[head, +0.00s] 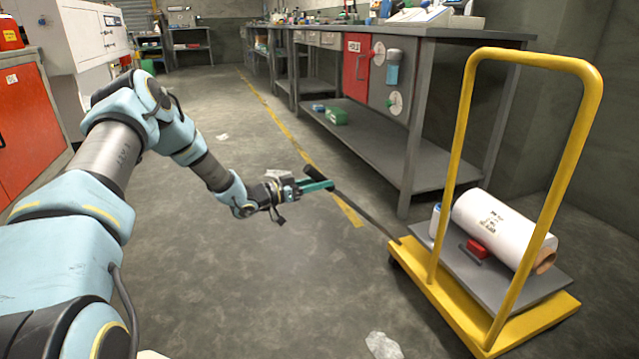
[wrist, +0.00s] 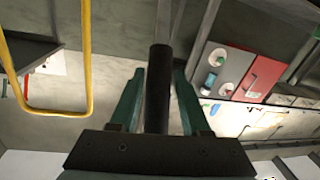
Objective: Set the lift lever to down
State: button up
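The lift lever (head: 362,218) is a dark bar that slants up from the near left corner of a yellow cart (head: 440,290) to my gripper. My gripper (head: 325,185), with green fingers, is at its upper end. In the wrist view, the lever's black grip (wrist: 158,90) runs between the two fingers of my gripper (wrist: 158,85). Narrow gaps show on both sides, so the fingers look open around it. Whether either finger touches it is hard to tell. The lever's pivot is too small to make out.
The cart has a tall yellow handle (head: 590,75) and carries a white roll (head: 500,228) and a red block (head: 478,249). A grey workbench (head: 430,165) stands behind it. A pale scrap (head: 382,345) lies in front; the floor at the middle is open.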

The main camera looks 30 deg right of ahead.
grip_shut()
jog(key=shift+w+a, duration=0.1)
jog(key=shift+w, duration=0.1)
dwell(0.8)
